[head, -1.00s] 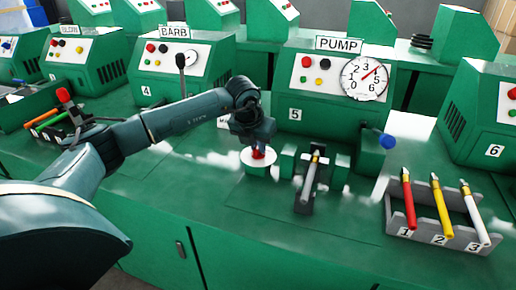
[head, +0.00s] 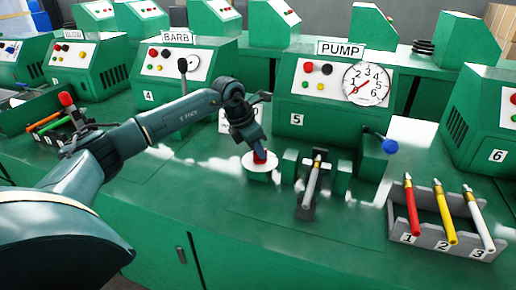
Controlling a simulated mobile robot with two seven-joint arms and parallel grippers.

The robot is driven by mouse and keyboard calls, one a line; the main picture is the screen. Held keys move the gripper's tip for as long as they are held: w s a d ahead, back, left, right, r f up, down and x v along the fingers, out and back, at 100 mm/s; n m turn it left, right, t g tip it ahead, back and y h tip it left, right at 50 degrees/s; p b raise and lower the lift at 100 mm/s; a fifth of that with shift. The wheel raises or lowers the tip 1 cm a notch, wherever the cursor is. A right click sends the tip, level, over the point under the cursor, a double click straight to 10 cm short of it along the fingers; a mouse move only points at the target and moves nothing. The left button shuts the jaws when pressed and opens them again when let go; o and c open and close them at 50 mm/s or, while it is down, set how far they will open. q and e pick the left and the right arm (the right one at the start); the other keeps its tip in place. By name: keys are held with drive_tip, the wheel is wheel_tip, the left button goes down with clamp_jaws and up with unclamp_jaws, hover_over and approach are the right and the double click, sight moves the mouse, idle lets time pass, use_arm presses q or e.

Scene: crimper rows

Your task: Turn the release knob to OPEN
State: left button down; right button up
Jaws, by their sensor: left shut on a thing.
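The red release knob (head: 259,157) stands on a round white dial (head: 257,168) on the bench in front of station 5. My left gripper (head: 260,151) comes down on the knob from above and is shut on it. The gripper hides part of the knob, so its pointing direction is hard to tell. A white label plate (head: 226,121) behind the dial is mostly hidden by my left arm. The PUMP gauge (head: 367,84) has its needle pointing down and left, toward the low end. My right gripper is out of view.
A hose piece (head: 313,180) lies in a clamp fixture right of the dial. A blue-knobbed lever (head: 390,146) is beyond it. A grey rack (head: 448,243) holds red, yellow and white tools at the right. The front of the bench is clear.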

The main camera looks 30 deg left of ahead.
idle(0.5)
use_arm(q)
drive_tip(key=c, duration=1.4)
unclamp_jaws()
drive_tip(key=shift+c, duration=0.2)
drive_tip(key=v, duration=1.3)
drive_tip(key=shift+r, duration=0.2)
drive_tip(key=shift+w, duration=0.1)
